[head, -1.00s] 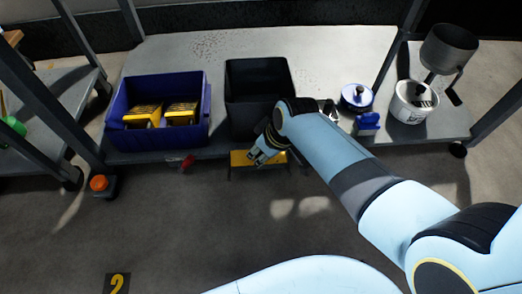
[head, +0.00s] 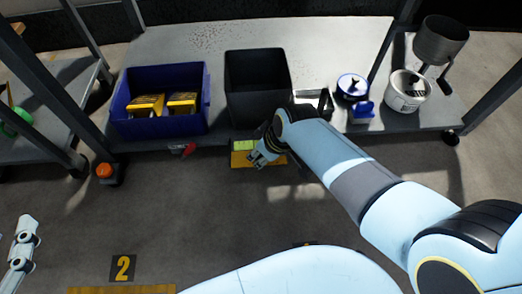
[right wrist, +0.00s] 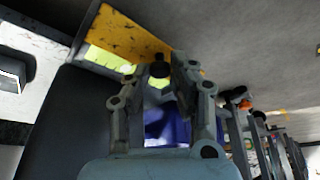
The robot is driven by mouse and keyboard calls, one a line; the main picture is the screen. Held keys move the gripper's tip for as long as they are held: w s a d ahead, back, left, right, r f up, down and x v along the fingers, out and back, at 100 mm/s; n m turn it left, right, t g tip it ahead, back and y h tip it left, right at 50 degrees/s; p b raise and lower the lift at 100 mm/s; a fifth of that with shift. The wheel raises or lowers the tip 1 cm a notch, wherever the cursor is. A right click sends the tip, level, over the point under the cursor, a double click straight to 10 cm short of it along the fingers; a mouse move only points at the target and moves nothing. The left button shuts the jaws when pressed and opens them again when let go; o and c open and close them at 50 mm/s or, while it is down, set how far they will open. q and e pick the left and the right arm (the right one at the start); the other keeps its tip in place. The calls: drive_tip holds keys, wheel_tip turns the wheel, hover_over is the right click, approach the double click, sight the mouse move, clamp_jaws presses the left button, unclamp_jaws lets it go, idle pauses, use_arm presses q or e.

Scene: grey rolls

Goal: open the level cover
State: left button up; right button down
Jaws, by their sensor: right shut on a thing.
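The yellow level (head: 272,159) is at the shelf's front edge, below the black bin. A bright green-yellow strip (head: 243,146) shows along its upper left. In the right wrist view, the yellow body (right wrist: 134,36) and green-yellow strip (right wrist: 106,60) are at upper left. My right gripper (head: 257,160) is at the level; its fingers (right wrist: 164,72) are shut on a small black knob (right wrist: 160,68), which I take to be on the cover. More green-yellow shows just below the knob. The fingers hide part of the level. My left gripper (head: 23,228) shows at lower left, its jaw opening unclear.
The black bin (head: 256,100) stands behind the level. A blue bin (head: 128,126) with yellow boxes is to its left. A blue-lidded pot (head: 352,86), a white pot (head: 407,92) and a hopper (head: 442,39) are at right. The floor in front is clear.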

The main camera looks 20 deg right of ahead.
drive_tip(key=c, duration=1.1)
unclamp_jaws()
drive_tip(key=v, duration=1.2)
